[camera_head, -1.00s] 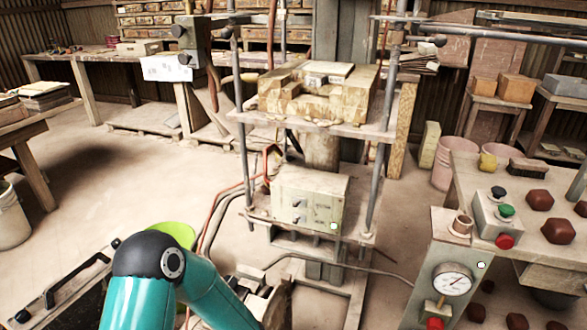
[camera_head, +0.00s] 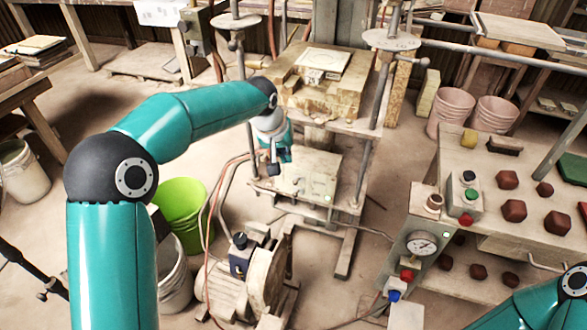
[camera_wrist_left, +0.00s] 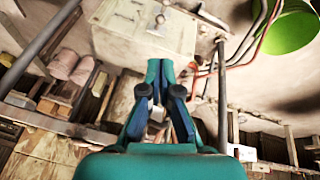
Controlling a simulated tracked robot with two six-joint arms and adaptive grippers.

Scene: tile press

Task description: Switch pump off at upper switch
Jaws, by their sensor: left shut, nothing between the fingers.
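The pale switch box (camera_head: 318,170) stands on the low shelf of the press frame, with a small green lamp at its right. It also shows in the left wrist view (camera_wrist_left: 120,35), turned over, with small switches (camera_wrist_left: 160,18) on its face. I cannot tell which way their levers point. My left gripper (camera_head: 280,160) is in front of the box's upper left part and hides some of it. In the left wrist view its teal fingers (camera_wrist_left: 160,75) are together and empty, pointing toward the box and apparently short of the switches. My right gripper is out of view.
Steel posts (camera_head: 368,145) flank the box, and a plaster block (camera_head: 322,62) sits above it. A motor (camera_head: 240,285), green bucket (camera_head: 180,205) and hoses are in front at the left. A gauge panel (camera_head: 420,243) and tile table stand at the right.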

